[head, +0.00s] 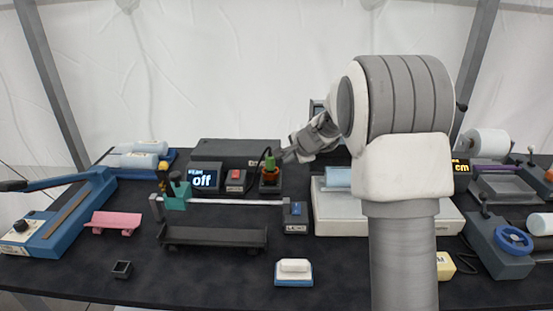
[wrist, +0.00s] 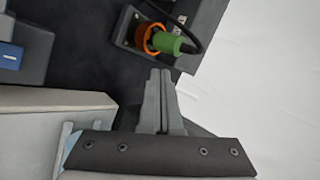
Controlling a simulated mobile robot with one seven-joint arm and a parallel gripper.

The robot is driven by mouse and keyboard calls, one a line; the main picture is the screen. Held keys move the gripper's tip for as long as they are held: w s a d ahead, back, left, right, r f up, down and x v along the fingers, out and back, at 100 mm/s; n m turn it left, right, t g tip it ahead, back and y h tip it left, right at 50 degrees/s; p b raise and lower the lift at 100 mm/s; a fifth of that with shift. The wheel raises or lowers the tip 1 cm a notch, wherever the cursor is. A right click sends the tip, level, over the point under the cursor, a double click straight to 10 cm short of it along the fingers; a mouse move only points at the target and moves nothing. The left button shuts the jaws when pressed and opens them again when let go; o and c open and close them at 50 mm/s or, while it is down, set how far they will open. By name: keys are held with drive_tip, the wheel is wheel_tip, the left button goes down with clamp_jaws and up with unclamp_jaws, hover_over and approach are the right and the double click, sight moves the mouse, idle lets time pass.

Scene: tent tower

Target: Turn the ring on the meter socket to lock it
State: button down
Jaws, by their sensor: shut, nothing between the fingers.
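The meter socket (head: 269,187) is a dark block near the back middle of the table in the head view. An orange ring (head: 270,178) sits on it, around a green plug (head: 269,162) with a black cable. In the wrist view the orange ring (wrist: 148,37) and the green plug (wrist: 167,43) show at the top, with the plug in the ring. My gripper (head: 284,156) is shut and empty. In the wrist view the gripper (wrist: 160,72) points towards the ring from below, and its fingertips look apart from it. Whether the ring is locked cannot be told.
A dark box (head: 235,152) stands behind. A white machine (head: 335,218) lies right, under my arm. A teal clamp on a rail (head: 176,197) stands in front.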

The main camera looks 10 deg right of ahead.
drive_tip(key=x, duration=0.6)
drive_tip(key=shift+w+a+f, duration=0.1)
drive_tip(key=shift+w+f, duration=0.05)
drive_tip(key=shift+w+a+p, duration=0.15)
drive_tip(key=shift+w+p, duration=0.1)
drive_tip(key=shift+w, duration=0.25)
drive_tip(key=shift+w+a+p, duration=0.15)
drive_tip(key=shift+w+p, duration=0.05)
drive_tip(key=shift+w, duration=0.35)
drive_tip(key=shift+w+a, duration=0.15)
drive_tip(key=shift+w, duration=0.55)
